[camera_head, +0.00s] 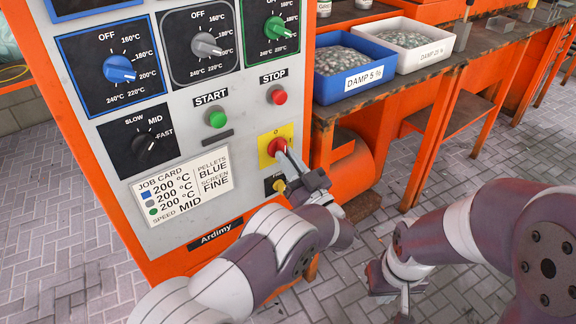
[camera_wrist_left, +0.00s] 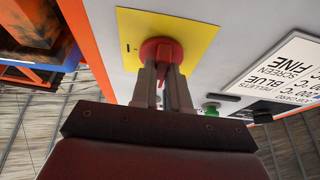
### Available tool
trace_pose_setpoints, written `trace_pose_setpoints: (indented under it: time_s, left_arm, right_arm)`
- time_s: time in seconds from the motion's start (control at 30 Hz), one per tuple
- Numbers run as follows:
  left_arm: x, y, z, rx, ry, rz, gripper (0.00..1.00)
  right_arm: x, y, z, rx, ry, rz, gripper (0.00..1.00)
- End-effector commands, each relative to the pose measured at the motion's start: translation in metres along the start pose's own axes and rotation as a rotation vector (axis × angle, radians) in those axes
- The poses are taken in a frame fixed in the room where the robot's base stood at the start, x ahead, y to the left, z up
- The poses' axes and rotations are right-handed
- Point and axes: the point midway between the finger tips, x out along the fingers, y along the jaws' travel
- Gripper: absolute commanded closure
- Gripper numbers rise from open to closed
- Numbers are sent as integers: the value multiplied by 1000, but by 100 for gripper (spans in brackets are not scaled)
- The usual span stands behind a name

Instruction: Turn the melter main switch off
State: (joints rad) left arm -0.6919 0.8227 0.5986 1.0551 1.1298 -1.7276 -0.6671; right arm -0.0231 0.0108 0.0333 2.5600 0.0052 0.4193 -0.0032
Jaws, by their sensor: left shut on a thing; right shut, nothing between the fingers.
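The melter main switch is a red rotary knob (camera_head: 273,147) on a yellow plate (camera_head: 264,137), on the right edge of the grey panel. My left gripper (camera_head: 284,153) is shut on the knob. In the left wrist view the two fingers (camera_wrist_left: 163,72) hold the red knob (camera_wrist_left: 160,48) between their tips, in front of the yellow plate (camera_wrist_left: 196,28). A small mark shows on the plate left of the knob there. The fingers partly cover the knob, so I cannot tell its exact angle. My right gripper (camera_head: 404,302) is shut and empty, low above the floor.
The panel has a green START button (camera_head: 216,118), a red STOP button (camera_head: 278,96) and several dials. A bench with a blue bin (camera_head: 339,86) and a white bin (camera_head: 412,56) of pellets stands to the right.

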Motion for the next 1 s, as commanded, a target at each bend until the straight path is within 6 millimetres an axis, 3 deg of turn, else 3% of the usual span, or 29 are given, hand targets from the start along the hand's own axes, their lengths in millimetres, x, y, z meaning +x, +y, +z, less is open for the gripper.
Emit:
trace_pose_setpoints:
  time_s: [0.57, 0.6, 0.67, 1.0]
  left_arm:
    - [-1, 0, 2, -29, -3, -11, 100]
    - [-1, 0, 2, -29, -3, -11, 82]
    - [-1, 0, 2, -29, -3, -11, 62]
    - [0, 0, 1, -29, -1, -12, 60]
  right_arm:
    - [4, 0, 0, 0, 0, 0, 100]
    - [4, 0, 0, 0, 0, 0, 100]
    - [4, 0, 0, 0, 0, 0, 100]
    - [5, 0, 1, 0, 0, 0, 100]
